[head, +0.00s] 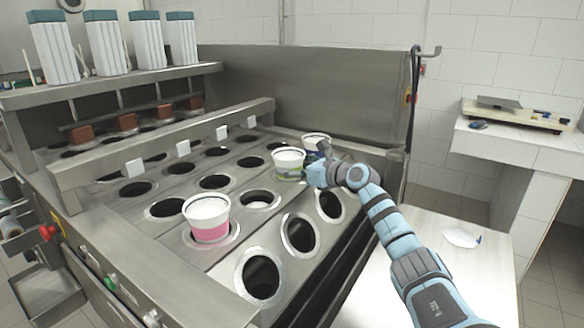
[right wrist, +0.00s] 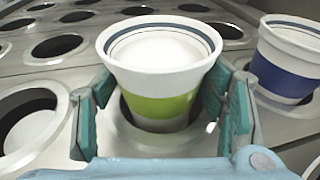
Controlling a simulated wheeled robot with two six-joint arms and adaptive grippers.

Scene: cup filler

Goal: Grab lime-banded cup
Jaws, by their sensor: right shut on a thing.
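The right gripper hides part of the cup in the head view. My left gripper is not in view.
A blue-banded cup (right wrist: 287,62) stands close to the right of the lime-banded one; it also shows in the head view (head: 317,141). A pink-banded cup (head: 208,218) sits nearer the front. Several holes are empty. A white table (head: 440,260) stands at right.

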